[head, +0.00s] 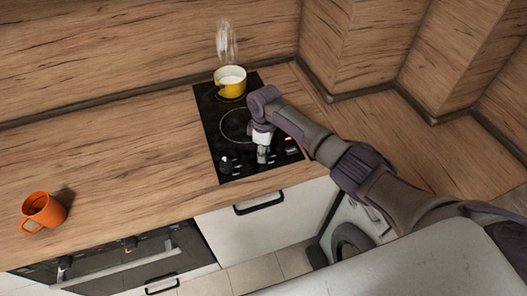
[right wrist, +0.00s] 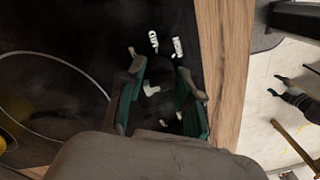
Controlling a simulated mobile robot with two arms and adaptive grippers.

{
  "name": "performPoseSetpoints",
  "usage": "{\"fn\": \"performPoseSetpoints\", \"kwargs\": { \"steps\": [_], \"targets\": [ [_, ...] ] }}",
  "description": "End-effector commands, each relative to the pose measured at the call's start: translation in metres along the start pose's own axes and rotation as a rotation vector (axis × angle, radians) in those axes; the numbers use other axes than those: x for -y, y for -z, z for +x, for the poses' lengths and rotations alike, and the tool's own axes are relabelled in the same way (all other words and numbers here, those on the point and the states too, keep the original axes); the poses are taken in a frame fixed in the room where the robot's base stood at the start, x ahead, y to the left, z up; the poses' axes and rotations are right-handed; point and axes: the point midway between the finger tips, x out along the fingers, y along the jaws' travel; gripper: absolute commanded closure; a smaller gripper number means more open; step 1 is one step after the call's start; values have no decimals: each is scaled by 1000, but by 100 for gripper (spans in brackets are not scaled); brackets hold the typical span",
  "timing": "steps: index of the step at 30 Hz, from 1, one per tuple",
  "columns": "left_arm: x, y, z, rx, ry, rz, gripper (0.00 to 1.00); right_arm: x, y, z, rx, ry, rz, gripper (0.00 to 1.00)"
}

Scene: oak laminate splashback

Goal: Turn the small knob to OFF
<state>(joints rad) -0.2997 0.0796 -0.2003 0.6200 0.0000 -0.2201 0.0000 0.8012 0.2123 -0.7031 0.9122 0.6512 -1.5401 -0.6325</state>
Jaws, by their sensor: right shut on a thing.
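The black cooktop (head: 212,128) is set in the wooden counter. My right gripper (head: 262,156) reaches down to its front part. In the right wrist view the fingers of the right gripper (right wrist: 160,78) stand on both sides of a dark knob (right wrist: 157,76) and are shut on it. White marks show just beyond the fingertips, and a white mark shows between the fingers; I cannot read the knob's setting. Another dark knob (head: 226,164) is at the cooktop's front left. In the head view my gripper hides the held knob. My left gripper is out of view.
A yellow pot (head: 230,82) with white contents steams on the back burner. An orange mug (head: 42,210) stands at the counter's left. A red light (head: 289,138) shows right of my gripper. The counter between mug and cooktop is clear.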

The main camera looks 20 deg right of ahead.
Motion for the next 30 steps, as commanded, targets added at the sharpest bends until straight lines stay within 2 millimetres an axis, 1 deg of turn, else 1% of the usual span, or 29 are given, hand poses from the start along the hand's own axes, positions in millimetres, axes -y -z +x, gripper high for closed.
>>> {"fn": "performPoseSetpoints", "kwargs": {
  "steps": [15,16,20,30],
  "targets": [
    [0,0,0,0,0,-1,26,-1,2,-2,-4,-3,-22,100],
    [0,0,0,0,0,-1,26,-1,2,-2,-4,-3,-22,62],
    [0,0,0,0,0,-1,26,-1,1,-2,-3,-3,-21,41],
    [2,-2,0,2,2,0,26,-1,1,-3,-1,-2,-20,41]
  ]
}}
